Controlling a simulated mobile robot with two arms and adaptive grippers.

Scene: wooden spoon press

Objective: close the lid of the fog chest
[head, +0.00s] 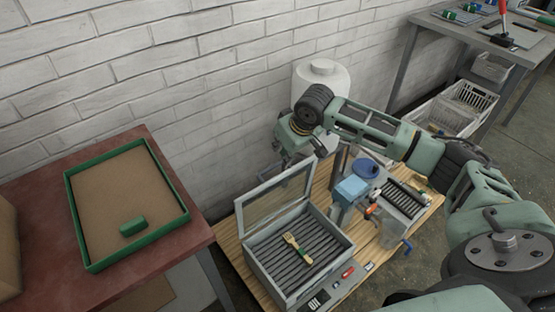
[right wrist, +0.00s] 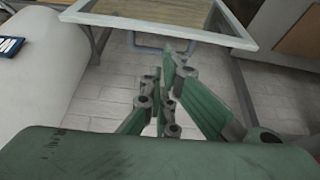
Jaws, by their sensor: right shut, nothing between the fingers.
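The fog chest (head: 265,272) is a light grey box on a wooden-topped stand. Its framed, see-through lid (head: 240,212) stands open, raised along the chest's back-left side. My right gripper (head: 296,146) is beyond the lid's upper right corner, close to the wall, shut and empty. Part of it is hidden by my wrist. In the right wrist view its fingers (right wrist: 168,75) point toward the lid's pale frame (right wrist: 160,31), with a gap seeming to remain. My left gripper is not in view.
A white tank (head: 322,78) stands by the brick wall behind my right wrist. A blue block and small machine (head: 351,188) stand right of the chest. A red table (head: 180,235) with a green-rimmed tray (head: 183,211) is at left.

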